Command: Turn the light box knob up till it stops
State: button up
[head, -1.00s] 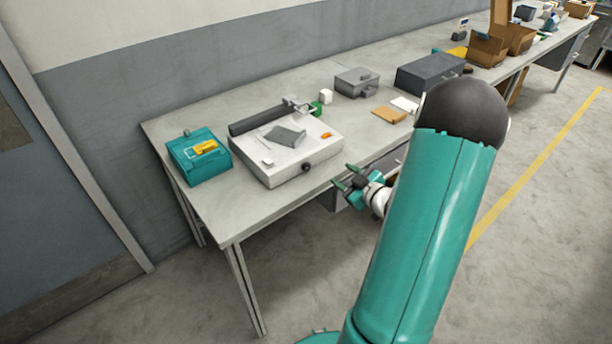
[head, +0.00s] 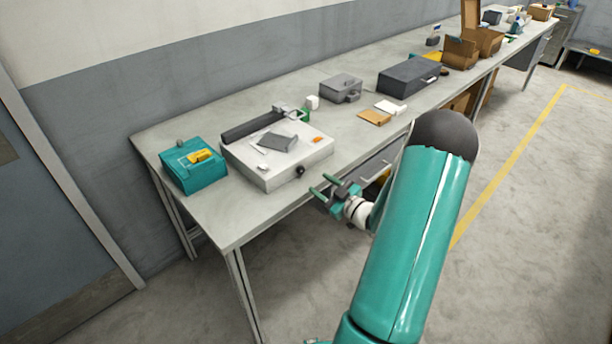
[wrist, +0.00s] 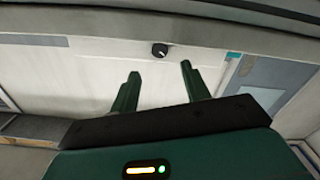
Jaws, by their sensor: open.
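The white light box (head: 262,177) sits near the left end of the long grey table. Its black knob (head: 300,171) is on the front face, toward the right end. In the wrist view the knob (wrist: 159,50) shows a pale mark and lies beyond my fingertips, roughly between them. My gripper (head: 322,186) is open and empty, just right of the knob and apart from it, by the table's front edge. It also shows in the wrist view (wrist: 160,70) with two green fingers spread.
A teal box (head: 195,176) with a yellow item stands left of the light box. A dark bar and grey pieces lie on the light box. A grey metal box (head: 340,88) and dark case (head: 408,78) stand farther right. A drawer (head: 372,168) hangs under the table edge.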

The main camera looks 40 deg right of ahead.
aim_at(302, 171)
jog(key=w, duration=0.7)
jog(key=shift+w+a, duration=0.1)
jog(key=c, duration=1)
